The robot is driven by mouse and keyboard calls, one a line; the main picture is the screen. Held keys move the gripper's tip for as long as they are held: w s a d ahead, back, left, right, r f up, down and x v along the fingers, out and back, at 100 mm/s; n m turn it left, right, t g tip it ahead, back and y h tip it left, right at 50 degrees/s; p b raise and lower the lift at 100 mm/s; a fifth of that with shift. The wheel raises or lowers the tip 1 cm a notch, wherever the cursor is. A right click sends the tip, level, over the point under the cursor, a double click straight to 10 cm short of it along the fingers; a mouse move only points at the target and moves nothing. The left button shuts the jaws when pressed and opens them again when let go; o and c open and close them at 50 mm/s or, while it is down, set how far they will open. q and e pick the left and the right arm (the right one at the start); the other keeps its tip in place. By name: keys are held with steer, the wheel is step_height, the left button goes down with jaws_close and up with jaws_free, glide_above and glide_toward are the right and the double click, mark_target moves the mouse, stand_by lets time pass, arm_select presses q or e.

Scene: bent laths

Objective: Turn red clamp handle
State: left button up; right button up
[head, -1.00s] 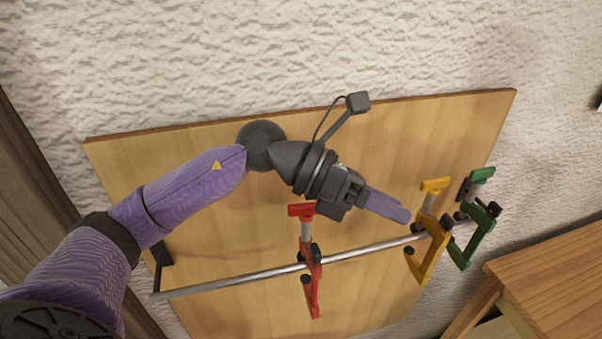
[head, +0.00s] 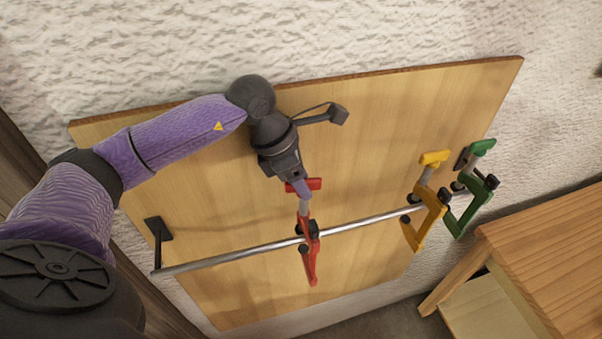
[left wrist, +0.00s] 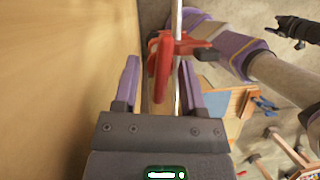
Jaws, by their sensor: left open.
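The red clamp (head: 311,262) hangs on the metal rail in front of the wooden board. Its red T-shaped handle (head: 315,184) is at its top end. My left gripper (head: 303,202) points down at the handle, and its purple fingers partly cover it. In the left wrist view, the two fingers (left wrist: 159,65) are open. The red handle (left wrist: 162,70) shows between them, with a gap on each side. How deep it sits between the fingers is hard to tell.
The metal rail (head: 365,221) crosses in front of the wooden board (head: 230,290). A yellow clamp (head: 428,222) and a green clamp (head: 470,207) hang farther right. A wooden table (head: 555,245) stands at the lower right. The rail between the red and yellow clamps is clear.

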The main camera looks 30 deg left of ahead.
steer(key=shift+a, duration=0.15)
arm_select(q)
steer(key=shift+c, duration=1)
jaws_close()
arm_select(e)
steer(key=shift+a, duration=0.15)
arm_select(q)
steer(key=shift+f+n+b, duration=0.25)
steer(key=shift+n+b, duration=0.45)
steer(key=shift+b, duration=0.3)
steer(key=shift+r+y, duration=0.15)
steer(key=shift+y, duration=0.15)
steer(key=shift+r+n, duration=0.1)
steer(key=shift+n, duration=0.2)
arm_select(e)
step_height(320, 180, down, 2)
steer(key=shift+w, duration=0.1)
